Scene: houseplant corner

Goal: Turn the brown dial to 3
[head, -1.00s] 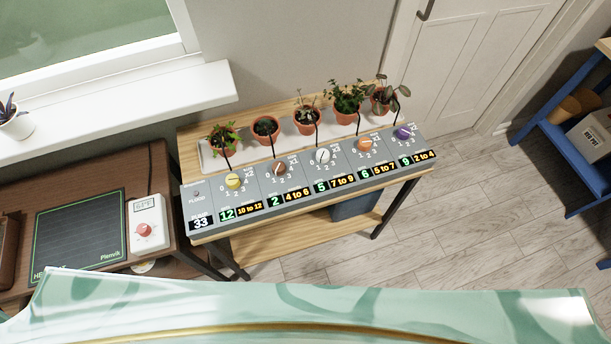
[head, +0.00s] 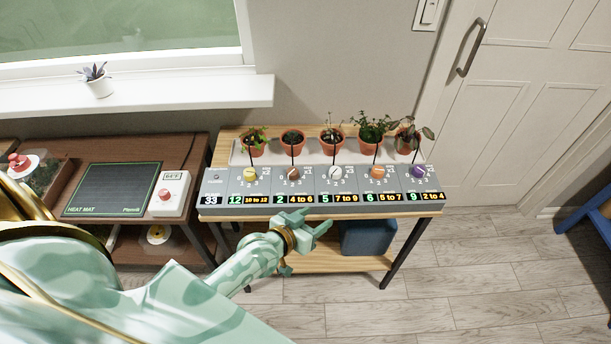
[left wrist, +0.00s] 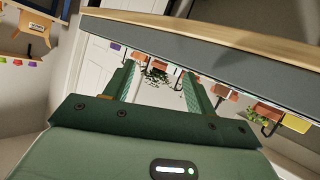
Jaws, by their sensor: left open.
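The brown dial (head: 294,174) is on the sloped grey control panel (head: 215,190), second from the left, between the yellow dial (head: 250,174) and the white dial (head: 335,172). Its display (head: 279,199) reads 2, beside a label "4 to 6". Its exact pointer setting is too small to read. My left gripper (head: 322,226) is open and empty, in front of and below the panel's front edge, right of the brown dial. In the left wrist view the open fingers (left wrist: 157,90) show with nothing between them. My right gripper is not in view.
Several potted plants stand in a white tray (head: 240,153) behind the panel, with thin black probes. An orange dial (head: 377,172) and a purple dial (head: 418,171) are to the right. A heat mat (head: 112,188) lies on the left table. A blue bin (head: 368,238) is below.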

